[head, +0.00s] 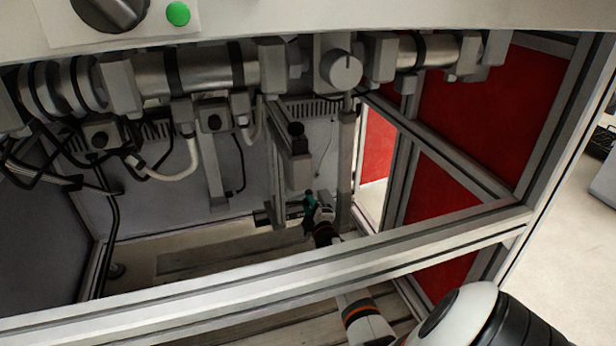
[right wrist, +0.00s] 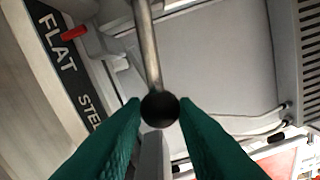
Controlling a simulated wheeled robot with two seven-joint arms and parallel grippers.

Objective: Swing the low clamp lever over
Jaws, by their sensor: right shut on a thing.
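The clamp lever shows in the right wrist view as a metal rod (right wrist: 147,45) ending in a round black knob (right wrist: 160,110). My right gripper (head: 309,204) reaches through the opening below the front beam, low inside the machine. Its green fingers are shut on the black knob, one on each side, as the right wrist view shows. In the head view the lever is too small and covered to make out at the fingers. A label plate (right wrist: 65,55) beside the lever reads "FLAT" and a partly hidden word starting "STE". A red tip (right wrist: 75,33) lies by "FLAT". My left gripper is out of view.
A metal front beam (head: 270,268) crosses above my right forearm. Upright posts (head: 345,165) and a hanging bracket with a black knob (head: 296,131) stand close to the gripper. Rollers (head: 200,70) and cables run above. Red panels (head: 470,120) close the right side.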

